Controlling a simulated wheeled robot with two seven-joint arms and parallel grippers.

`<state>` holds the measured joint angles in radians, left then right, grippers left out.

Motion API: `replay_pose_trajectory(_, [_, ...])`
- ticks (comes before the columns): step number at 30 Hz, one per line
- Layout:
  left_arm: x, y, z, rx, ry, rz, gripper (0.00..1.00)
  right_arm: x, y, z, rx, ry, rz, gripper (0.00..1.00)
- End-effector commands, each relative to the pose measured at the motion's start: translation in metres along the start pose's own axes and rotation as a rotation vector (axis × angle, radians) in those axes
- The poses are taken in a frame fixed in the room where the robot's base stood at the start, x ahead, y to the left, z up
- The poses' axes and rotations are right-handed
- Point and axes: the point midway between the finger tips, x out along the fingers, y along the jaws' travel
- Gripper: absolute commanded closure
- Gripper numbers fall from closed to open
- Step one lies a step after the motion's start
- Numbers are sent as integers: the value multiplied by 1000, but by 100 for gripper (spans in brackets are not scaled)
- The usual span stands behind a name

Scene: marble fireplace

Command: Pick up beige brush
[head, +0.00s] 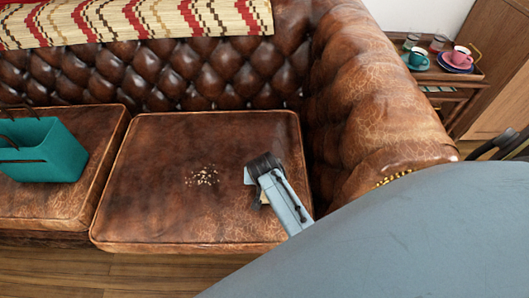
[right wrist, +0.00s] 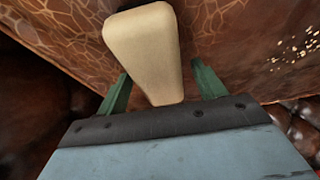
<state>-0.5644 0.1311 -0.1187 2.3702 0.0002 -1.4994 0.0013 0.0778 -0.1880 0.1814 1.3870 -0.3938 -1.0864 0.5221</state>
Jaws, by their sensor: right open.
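The beige brush (right wrist: 145,48) shows in the right wrist view as a smooth, pale, rounded block. Its near end lies between the two green fingers of my right gripper (right wrist: 161,88), which stand apart on either side of it. I cannot tell whether either finger touches it. In the head view my right gripper (head: 262,168) is low over the right part of the brown leather seat cushion (head: 150,185). Only a small beige piece of the brush (head: 263,199) shows beside it; the rest is hidden. My left gripper is not in view.
Pale crumbs (head: 203,176) lie on the cushion left of my right gripper. A teal bag (head: 45,150) stands on the left cushion. The sofa's thick armrest (head: 375,105) rises to the right. Cups stand on a side table (head: 455,75) beyond it.

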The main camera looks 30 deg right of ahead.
Motion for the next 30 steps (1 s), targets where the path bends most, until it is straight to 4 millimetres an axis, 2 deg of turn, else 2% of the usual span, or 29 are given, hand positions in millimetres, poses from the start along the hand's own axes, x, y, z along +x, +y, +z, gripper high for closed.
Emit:
replay_pose_trajectory(27, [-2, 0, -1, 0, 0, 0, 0, 4, 0, 2, 0, 1, 0, 31])
replay_pose_trajectory(30, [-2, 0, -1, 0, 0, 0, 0, 4, 0, 2, 0, 1, 0, 43])
